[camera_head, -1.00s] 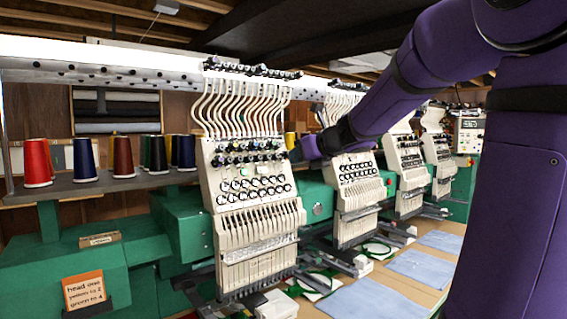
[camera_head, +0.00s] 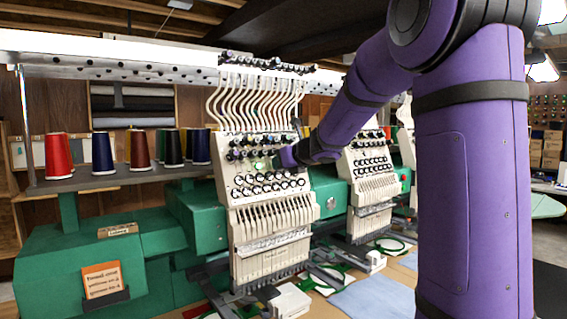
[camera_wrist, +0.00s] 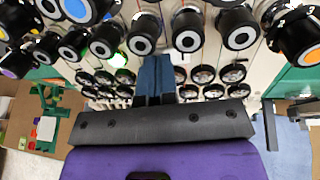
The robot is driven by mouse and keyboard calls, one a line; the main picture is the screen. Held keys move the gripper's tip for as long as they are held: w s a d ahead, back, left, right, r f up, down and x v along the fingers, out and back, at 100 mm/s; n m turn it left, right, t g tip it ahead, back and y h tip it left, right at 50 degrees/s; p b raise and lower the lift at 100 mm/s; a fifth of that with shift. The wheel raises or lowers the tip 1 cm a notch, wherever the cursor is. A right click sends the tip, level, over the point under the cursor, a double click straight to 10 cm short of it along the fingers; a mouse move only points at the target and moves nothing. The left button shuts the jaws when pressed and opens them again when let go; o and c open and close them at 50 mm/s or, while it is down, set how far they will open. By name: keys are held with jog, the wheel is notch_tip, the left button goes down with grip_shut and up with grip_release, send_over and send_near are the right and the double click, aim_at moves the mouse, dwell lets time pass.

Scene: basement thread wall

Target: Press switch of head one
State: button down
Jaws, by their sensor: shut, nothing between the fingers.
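Head one (camera_head: 268,225) is the nearest cream embroidery head, with rows of black knobs and rings on its face. A green-lit round spot (camera_head: 258,165) glows among its upper parts. A green glow also shows beside a knob in the wrist view (camera_wrist: 118,59). I cannot tell for sure which part is the switch. My gripper (camera_head: 284,157) is at the right side of head one's face, close to the knobs. In the wrist view its blue fingers are together and empty, pointing between knobs, with the green glow just left of the tips. Contact cannot be told.
A second head (camera_head: 368,180) stands behind to the right, partly hidden by my arm. Thread cones (camera_head: 102,152) stand on a shelf at left. An orange-edged note card (camera_head: 101,281) leans on the green machine body. Blue cloth (camera_head: 375,299) lies on the table.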

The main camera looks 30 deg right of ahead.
jog(key=shift+w+a+f, duration=0.1)
jog(key=shift+w+a, duration=0.05)
jog(key=shift+w, duration=0.05)
dwell(0.3)
jog(key=shift+d, duration=0.2)
jog(key=shift+s+d, duration=0.1)
jog(key=shift+d, duration=0.55)
